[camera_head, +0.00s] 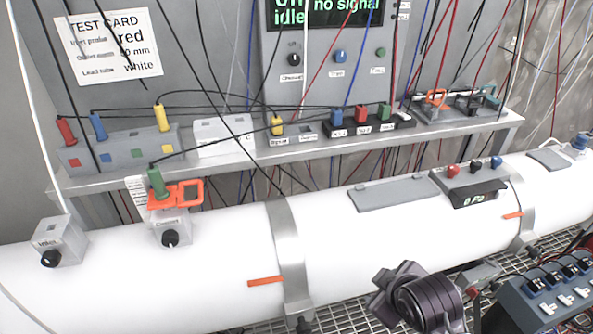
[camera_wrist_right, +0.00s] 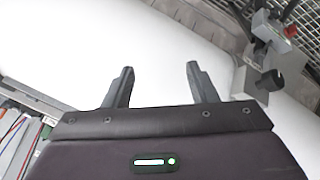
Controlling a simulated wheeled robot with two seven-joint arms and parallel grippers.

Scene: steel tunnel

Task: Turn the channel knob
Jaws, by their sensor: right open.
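A grey instrument panel (camera_head: 325,90) stands at the back with a dark screen (camera_head: 328,12) reading "idle" and "no signal" in green. Below the screen are a black knob (camera_head: 294,59), a blue knob (camera_head: 339,56) and a green knob (camera_head: 380,52). Their small labels are too blurred to tell which is the channel knob. My right gripper (camera_wrist_right: 160,70) is open and empty in the right wrist view, over a white surface. In the head view, my dark right arm end shows low, well in front of the panel and apart from the knobs. My left gripper is not in view.
A large white pipe (camera_head: 370,245) crosses in front, with metal bands and small boxes on it. Behind it a grey shelf (camera_head: 270,160) holds several coloured plugs and sockets. Thin cables hang across the panel. A switch box (camera_head: 550,290) stands at lower right.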

